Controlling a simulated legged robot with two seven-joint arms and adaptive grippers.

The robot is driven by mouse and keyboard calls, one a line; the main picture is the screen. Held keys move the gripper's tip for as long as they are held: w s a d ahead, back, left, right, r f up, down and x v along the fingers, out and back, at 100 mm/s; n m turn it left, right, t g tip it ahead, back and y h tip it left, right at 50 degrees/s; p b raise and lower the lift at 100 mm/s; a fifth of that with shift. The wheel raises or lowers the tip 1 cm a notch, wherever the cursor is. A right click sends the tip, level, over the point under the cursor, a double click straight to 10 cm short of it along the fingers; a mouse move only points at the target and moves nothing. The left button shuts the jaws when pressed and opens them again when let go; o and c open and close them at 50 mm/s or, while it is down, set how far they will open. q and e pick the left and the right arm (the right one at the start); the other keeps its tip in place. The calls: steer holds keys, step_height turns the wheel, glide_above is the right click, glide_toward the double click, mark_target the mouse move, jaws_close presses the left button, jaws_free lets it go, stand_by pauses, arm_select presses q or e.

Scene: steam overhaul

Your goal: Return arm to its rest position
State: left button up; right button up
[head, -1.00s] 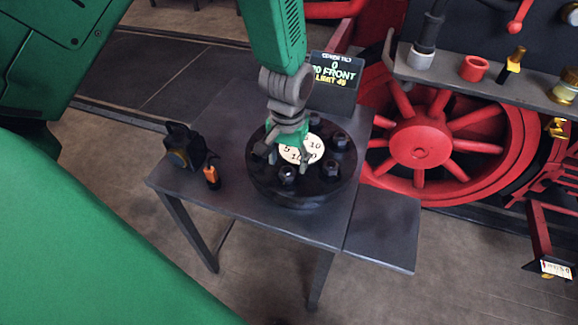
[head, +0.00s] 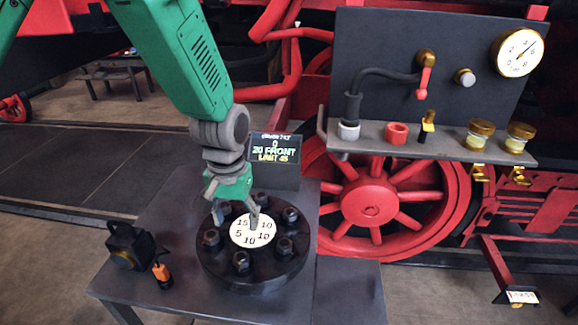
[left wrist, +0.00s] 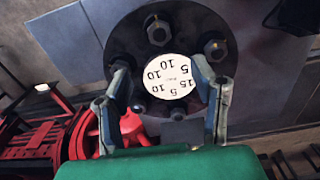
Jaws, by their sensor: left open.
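My left arm comes down from the top left in the head view. Its gripper (head: 236,218) is open and empty over a black round flange (head: 262,274) with several bolts and a white number dial (head: 252,231) in its middle. In the left wrist view the two fingers (left wrist: 165,100) stand apart, with the dial (left wrist: 168,77) and the flange (left wrist: 125,42) beyond them. I see nothing between the fingers. My right gripper is not in view.
The flange sits on a dark table (head: 160,215) with a small display (head: 275,160) behind it. A black lamp (head: 130,246) and an orange-black tool (head: 162,274) stand at left. Behind are a red wheel (head: 370,203) and a shelf (head: 440,146) with valves, cups and a gauge (head: 518,52).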

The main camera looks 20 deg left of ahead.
arm_select(q)
steer(key=shift+m, duration=0.3)
steer(key=s+f, duration=0.1)
steer(key=f, duration=0.1)
steer(key=s+f, duration=0.2)
steer(key=f, duration=0.1)
steer(key=s+f, duration=0.1)
steer(key=f, duration=0.2)
steer(key=shift+s+a, duration=0.3)
steer(key=shift+a, duration=0.05)
steer(key=s+a+f+m, duration=0.1)
steer(key=s+f, duration=0.6)
steer(key=s, duration=0.4)
steer(key=s+a+f+m, duration=0.1)
steer(key=s+f, duration=0.6)
steer(key=s, duration=0.4)
steer(key=w+f+b, duration=0.1)
steer(key=f+b, duration=0.6)
steer(key=w+d+f+b, duration=0.1)
steer(key=w+f+b, duration=0.1)
steer(key=f+b, duration=0.5)
steer(key=shift+w+d+f+m+t+b, duration=0.3)
steer(key=shift+f+b, duration=0.05)
steer(key=shift+b, duration=0.4)
steer(key=shift+r, duration=0.1)
steer(key=shift+w, duration=0.1)
